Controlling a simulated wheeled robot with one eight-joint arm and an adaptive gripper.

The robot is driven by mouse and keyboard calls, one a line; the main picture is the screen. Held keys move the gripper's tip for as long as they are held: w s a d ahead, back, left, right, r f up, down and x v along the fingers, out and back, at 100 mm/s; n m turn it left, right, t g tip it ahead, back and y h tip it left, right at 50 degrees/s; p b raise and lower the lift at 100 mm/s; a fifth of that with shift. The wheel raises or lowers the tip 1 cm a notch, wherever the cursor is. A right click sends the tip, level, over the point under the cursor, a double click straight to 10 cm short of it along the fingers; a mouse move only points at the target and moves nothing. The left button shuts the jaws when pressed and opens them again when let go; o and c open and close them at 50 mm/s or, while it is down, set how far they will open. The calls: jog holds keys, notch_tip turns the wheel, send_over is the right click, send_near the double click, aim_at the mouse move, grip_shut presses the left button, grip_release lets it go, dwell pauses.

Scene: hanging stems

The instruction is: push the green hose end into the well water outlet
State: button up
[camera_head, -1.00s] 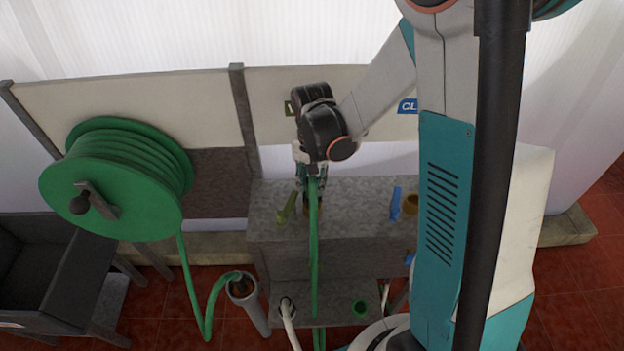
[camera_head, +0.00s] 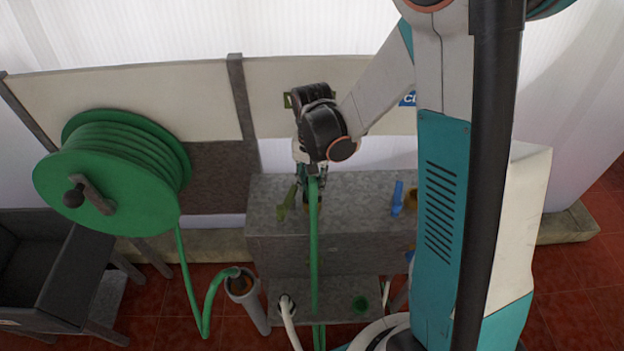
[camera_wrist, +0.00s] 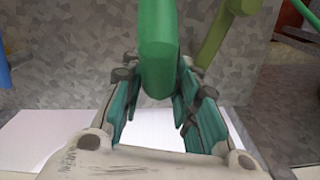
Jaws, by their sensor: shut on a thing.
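The green hose (camera_head: 313,235) hangs down from my gripper (camera_head: 312,178), in front of the grey speckled box. My gripper is shut on the hose near its end, just above the box top. In the wrist view the hose (camera_wrist: 157,40) lies between the teal fingers of my gripper (camera_wrist: 160,92). An olive-green lever (camera_head: 287,203) stands just left of the hose; it also shows in the wrist view (camera_wrist: 222,35). The well water outlet cannot be made out clearly; the spot beside the olive lever is hidden by my gripper and the hose, so I cannot tell whether they touch.
A blue lever (camera_head: 397,197) stands farther right on the grey box (camera_head: 350,190), beside a brownish fitting partly behind my arm. A green hose reel (camera_head: 105,175) is at left. A grey tube (camera_head: 246,297) holding another green hose end stands below. A dark sink (camera_head: 45,270) is at far left.

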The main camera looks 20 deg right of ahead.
jog(key=shift+f+b, duration=0.3)
dwell(0.4)
jog(key=o, duration=1.1)
jog(key=shift+r, duration=0.1)
notch_tip(320, 180, up, 12)
jog(key=shift+s+r+n+t+b, duration=0.7)
jog(key=shift+s+n+t, duration=0.45)
jog(key=shift+s, duration=1.35)
jog(key=shift+s+r+n+t+b, duration=0.75)
jog(key=shift+s+n+t, duration=0.4)
jog(key=shift+s, duration=1.35)
jog(key=shift+s+r+n+t+b, duration=0.7)
jog(key=shift+s+n+t, duration=0.45)
jog(key=shift+s, duration=1.35)
